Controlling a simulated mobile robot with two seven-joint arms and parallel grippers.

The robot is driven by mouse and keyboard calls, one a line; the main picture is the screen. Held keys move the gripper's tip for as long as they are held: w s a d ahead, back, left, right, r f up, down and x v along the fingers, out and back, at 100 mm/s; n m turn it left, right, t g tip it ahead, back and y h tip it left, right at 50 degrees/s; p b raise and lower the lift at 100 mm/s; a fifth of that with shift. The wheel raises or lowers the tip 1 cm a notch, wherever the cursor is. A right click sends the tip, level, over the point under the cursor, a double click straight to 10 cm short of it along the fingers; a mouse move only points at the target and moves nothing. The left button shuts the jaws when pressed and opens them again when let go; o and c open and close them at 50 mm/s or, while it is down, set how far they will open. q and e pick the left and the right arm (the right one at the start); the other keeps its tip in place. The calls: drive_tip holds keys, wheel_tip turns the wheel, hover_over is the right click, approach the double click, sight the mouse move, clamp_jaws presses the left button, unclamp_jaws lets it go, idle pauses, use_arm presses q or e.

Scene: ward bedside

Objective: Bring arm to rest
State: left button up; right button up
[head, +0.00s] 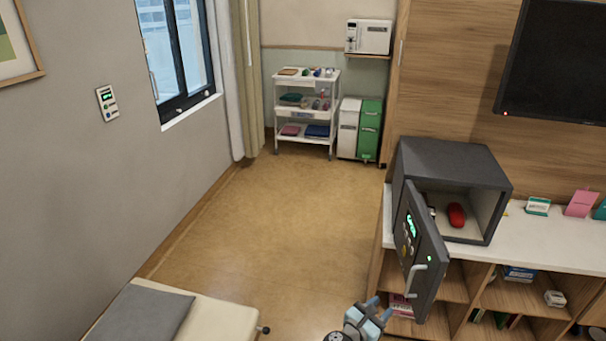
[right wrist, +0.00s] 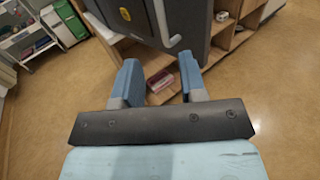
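My right gripper (head: 375,309) is at the bottom of the head view, in front of the shelf unit and a little below and left of the open safe door. In the right wrist view its two blue fingers (right wrist: 160,82) stand apart with nothing between them, so it is open and empty. The dark grey safe (head: 455,165) sits on the white countertop with its door (head: 422,255) swung open toward me. A red object (head: 456,215) lies inside the safe. The door's handle also shows in the right wrist view (right wrist: 162,25). My left gripper is not in view.
The shelf unit (head: 515,295) under the countertop holds books and boxes. A bed corner (head: 225,318) is at the lower left. A white cart (head: 306,108) and green and white bins (head: 369,130) stand at the back. The floor (head: 270,215) between is clear.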

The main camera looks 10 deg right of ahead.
drive_tip(key=s+a+f+m+g+y, duration=0.1)
drive_tip(key=s+a+f+m+y, duration=0.2)
drive_tip(key=s+f+m+y, duration=0.4)
drive_tip(key=s+a+f+m+y, duration=0.25)
drive_tip(key=s+f+y, duration=0.2)
drive_tip(key=s, duration=0.45)
drive_tip(key=s+a+r+m+t+y, duration=0.2)
drive_tip(key=s+a+r+m+y, duration=0.2)
drive_tip(key=s+r+m+y, duration=0.3)
drive_tip(key=s+r+m, duration=0.3)
drive_tip(key=m, duration=0.1)
drive_tip(key=shift+a+r+t, duration=0.2)
drive_tip(key=shift+r+t, duration=0.1)
drive_tip(key=shift+t, duration=0.1)
drive_tip(key=shift+m, duration=0.25)
